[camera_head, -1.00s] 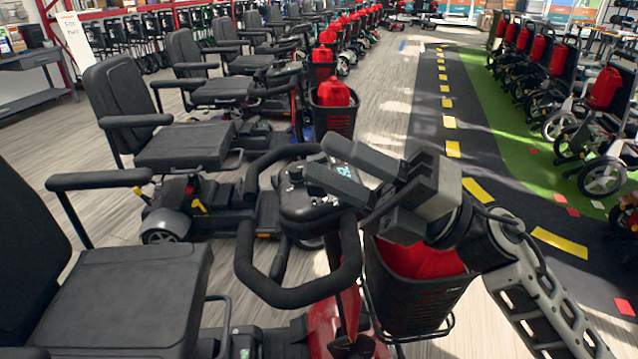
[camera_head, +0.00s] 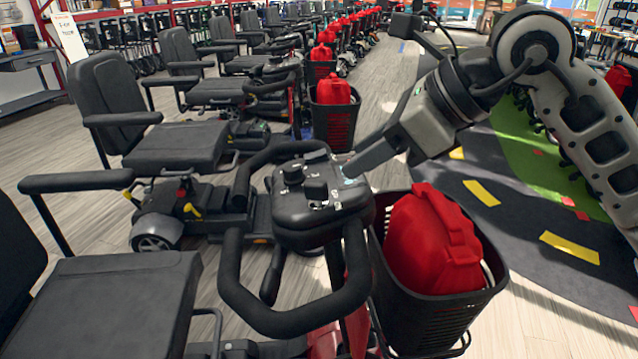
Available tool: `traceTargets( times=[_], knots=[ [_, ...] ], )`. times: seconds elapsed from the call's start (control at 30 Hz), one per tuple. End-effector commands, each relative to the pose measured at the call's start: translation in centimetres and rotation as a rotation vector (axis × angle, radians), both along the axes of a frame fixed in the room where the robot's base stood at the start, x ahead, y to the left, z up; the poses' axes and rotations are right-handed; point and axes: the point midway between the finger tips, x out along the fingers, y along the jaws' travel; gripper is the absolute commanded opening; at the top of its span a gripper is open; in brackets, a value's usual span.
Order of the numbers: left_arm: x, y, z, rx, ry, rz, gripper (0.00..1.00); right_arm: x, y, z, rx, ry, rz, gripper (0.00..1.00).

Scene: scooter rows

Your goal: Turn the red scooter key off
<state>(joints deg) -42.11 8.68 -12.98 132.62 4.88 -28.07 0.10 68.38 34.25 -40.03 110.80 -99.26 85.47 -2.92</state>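The nearest scooter's black console (camera_head: 322,212) sits inside its black loop handlebar (camera_head: 300,318), in the middle of the view. Red bodywork shows below it. Dark knobs (camera_head: 316,189) stand on the console top. I cannot make out the key for certain; it may be one of the small parts there or hidden. My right gripper (camera_head: 352,170) comes in from the upper right, with its fingertip at the console's far right edge. Only one grey finger shows clearly, so I cannot tell how far it is open, or whether it touches. My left gripper is not in view.
The black seat (camera_head: 120,305) is at the lower left. More scooters stand in a row behind. The dark floor strip at right is clear.

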Motion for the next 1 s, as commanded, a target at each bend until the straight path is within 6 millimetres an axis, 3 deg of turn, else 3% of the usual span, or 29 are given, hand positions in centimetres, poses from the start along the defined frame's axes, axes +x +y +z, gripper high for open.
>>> traceTargets(
  times=[0.2,0.4,0.87,0.9,1.0],
  knots=[
    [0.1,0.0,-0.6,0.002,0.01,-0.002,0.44,1.5,3.1,-3.5,0.002,0.005,0.004,0.36],
    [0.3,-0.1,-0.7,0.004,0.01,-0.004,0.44,2.6,5.1,-5.7,0.003,0.004,0.001,0.36],
    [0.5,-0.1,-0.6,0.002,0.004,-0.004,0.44,3.2,6.0,-6.7,0.002,0.0,0.001,0.36],
    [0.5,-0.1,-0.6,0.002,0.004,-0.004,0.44,3.2,6.0,-6.7,0.002,0.0,0.001,0.34],
    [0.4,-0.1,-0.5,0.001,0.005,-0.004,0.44,3.2,6.0,-6.7,0.002,0.0,0.001,0.06]
  ],
)
